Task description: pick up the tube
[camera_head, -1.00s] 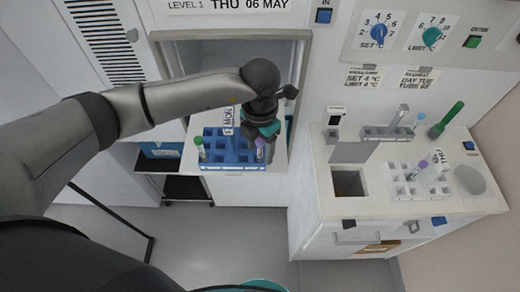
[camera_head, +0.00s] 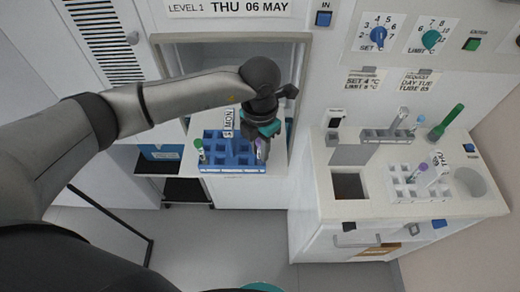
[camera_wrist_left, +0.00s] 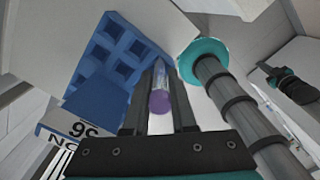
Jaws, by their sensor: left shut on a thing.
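A tube with a purple cap (camera_head: 259,150) stands at the right front corner of the blue rack (camera_head: 230,168) on the open shelf. My left gripper (camera_head: 257,146) comes down over it from behind and is shut on it. In the left wrist view the tube (camera_wrist_left: 160,97) lies between the two dark fingers (camera_wrist_left: 160,92), its purple cap toward the camera. Whether its far end is still in a rack hole is hard to tell. My right gripper is not clearly in view.
A green-capped tube (camera_head: 200,150) stands at the rack's left end, and a MON label (camera_head: 228,121) rises behind. On the right counter are a white rack (camera_head: 405,190) with a purple-capped tube (camera_head: 419,170), a grey rack (camera_head: 386,136), a green tube (camera_head: 447,121) and a square opening (camera_head: 348,185).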

